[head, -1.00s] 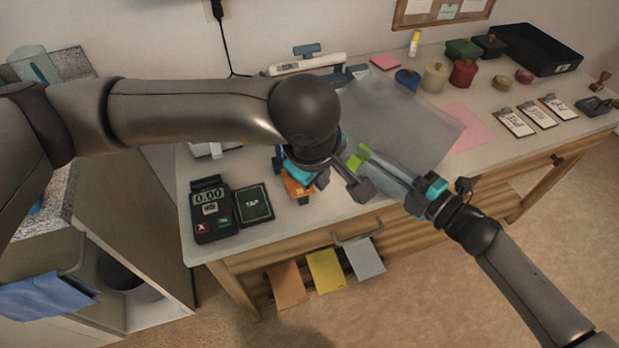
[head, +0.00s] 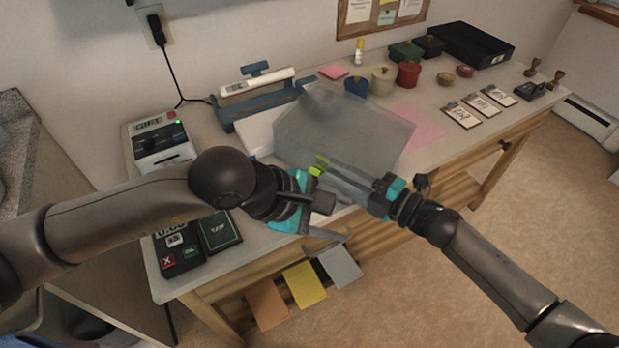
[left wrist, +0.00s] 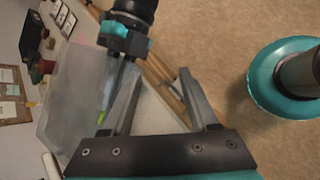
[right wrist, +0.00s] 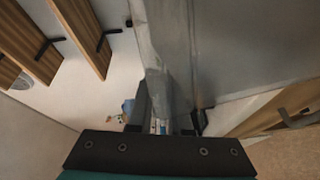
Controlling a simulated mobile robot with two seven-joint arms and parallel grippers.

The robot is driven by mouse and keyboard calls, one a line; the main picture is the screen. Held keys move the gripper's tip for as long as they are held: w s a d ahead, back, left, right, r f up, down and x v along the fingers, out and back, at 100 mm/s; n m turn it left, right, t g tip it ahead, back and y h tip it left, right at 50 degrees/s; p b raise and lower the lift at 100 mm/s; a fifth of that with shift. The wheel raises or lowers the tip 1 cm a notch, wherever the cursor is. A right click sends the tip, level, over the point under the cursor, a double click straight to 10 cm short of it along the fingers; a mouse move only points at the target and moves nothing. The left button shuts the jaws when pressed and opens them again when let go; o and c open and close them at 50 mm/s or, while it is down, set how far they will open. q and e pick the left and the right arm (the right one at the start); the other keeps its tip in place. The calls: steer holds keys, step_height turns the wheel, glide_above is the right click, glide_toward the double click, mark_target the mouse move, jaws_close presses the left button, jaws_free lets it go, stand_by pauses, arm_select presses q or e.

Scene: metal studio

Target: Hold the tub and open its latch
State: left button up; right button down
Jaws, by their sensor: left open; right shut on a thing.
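The tub (head: 345,130) is a translucent grey box on the table, also in the left wrist view (left wrist: 75,90). Its latch (head: 320,165) is a small bright green piece at the near left edge, also in the left wrist view (left wrist: 101,117). My right gripper (head: 345,178) is shut on the tub's near edge; in the right wrist view the grey tub wall (right wrist: 165,65) runs between its fingers. My left gripper (head: 322,190) is open and empty just in front of the latch, apart from it in the left wrist view (left wrist: 160,85).
A card reader (head: 178,248) and a dark TAP pad (head: 220,230) lie left of my left gripper. A label device (head: 158,140) stands behind my left arm. Small lidded pots (head: 408,74), a pink sheet (head: 422,122) and clipboards (head: 482,104) sit to the right. A drawer handle (head: 330,240) juts out in front.

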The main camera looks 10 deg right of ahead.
arm_select(q)
steer(key=w+a+f+n+t+h, duration=0.2)
steer(key=a+f+n+t, duration=0.1)
steer(key=a+n+t, duration=0.3)
steer(key=w+a+f+n+t+h, duration=0.1)
steer(key=w+a+f+n+t, duration=0.25)
steer(key=n+t, duration=0.35)
steer(key=shift+n+g, duration=0.5)
steer(key=x, duration=1.1)
steer(key=shift+s+d+r, duration=0.15)
steer(key=shift+s+d, duration=0.1)
steer(key=shift+d, duration=0.1)
jaws_close()
